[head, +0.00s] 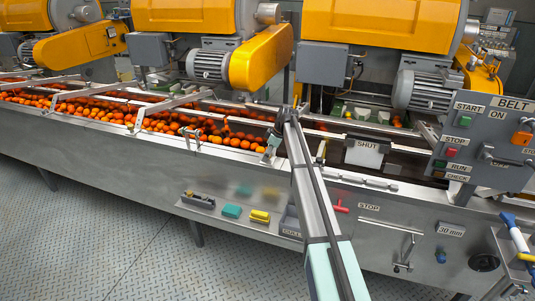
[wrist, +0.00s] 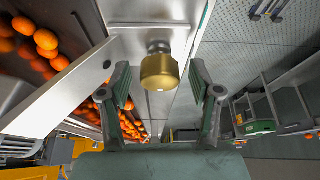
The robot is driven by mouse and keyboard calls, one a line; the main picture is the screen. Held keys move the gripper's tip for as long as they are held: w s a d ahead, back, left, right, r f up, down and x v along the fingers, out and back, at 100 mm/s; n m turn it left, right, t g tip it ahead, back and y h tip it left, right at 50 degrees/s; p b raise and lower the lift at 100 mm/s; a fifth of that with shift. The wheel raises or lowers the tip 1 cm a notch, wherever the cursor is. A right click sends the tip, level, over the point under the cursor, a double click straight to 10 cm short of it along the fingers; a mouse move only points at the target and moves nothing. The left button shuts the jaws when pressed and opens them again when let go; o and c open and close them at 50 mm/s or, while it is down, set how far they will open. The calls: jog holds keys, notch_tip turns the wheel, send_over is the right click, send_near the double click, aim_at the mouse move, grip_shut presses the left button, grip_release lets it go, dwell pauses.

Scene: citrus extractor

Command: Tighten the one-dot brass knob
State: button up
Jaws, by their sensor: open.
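A round brass knob (wrist: 160,74) on a short stem stands on the grey metal machine in the wrist view. Its dot marking cannot be made out. My gripper (wrist: 161,92) is open, with one finger to the left and one to the right of the knob and a visible gap on each side. How far the knob lies along the fingers is hard to tell. In the head view my gripper (head: 272,143) is at the conveyor's front rail, and I cannot make out the knob there.
Oranges (head: 110,108) fill the trough behind the rail. A tool shelf (head: 225,215) with coloured blocks is on the front panel. A red handle (head: 340,207) and the BELT control box (head: 488,148) are to the right. The plate floor (head: 110,240) in front is clear.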

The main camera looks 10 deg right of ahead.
jog(key=c, duration=1.2)
jog(key=shift+o, duration=0.2)
jog(key=shift+f+m, duration=0.1)
jog(key=shift+m, duration=0.2)
jog(key=m+t+b, duration=0.1)
jog(key=m+b, duration=0.1)
jog(key=shift+s+f+m+h, duration=0.1)
jog(key=shift+m+h, duration=0.2)
jog(key=m, duration=0.2)
jog(key=m+t+h+b, duration=0.1)
jog(key=m, duration=0.2)
jog(key=shift+h+b, duration=0.3)
jog(key=m+h, duration=0.1)
jog(key=m, duration=0.2)
jog(key=m+h+b, duration=0.1)
jog(key=m, duration=0.1)
jog(key=shift+m+t, duration=0.4)
jog(key=shift+w+m+g+h, duration=0.15)
jog(key=shift+m+h, duration=0.35)
jog(key=shift+m, duration=0.65)
jog(key=shift+w+m+g+h, duration=0.15)
jog(key=shift+m+h, duration=0.35)
jog(key=shift+m, duration=0.65)
jog(key=shift+s+r, duration=0.1)
jog(key=shift+r, duration=0.1)
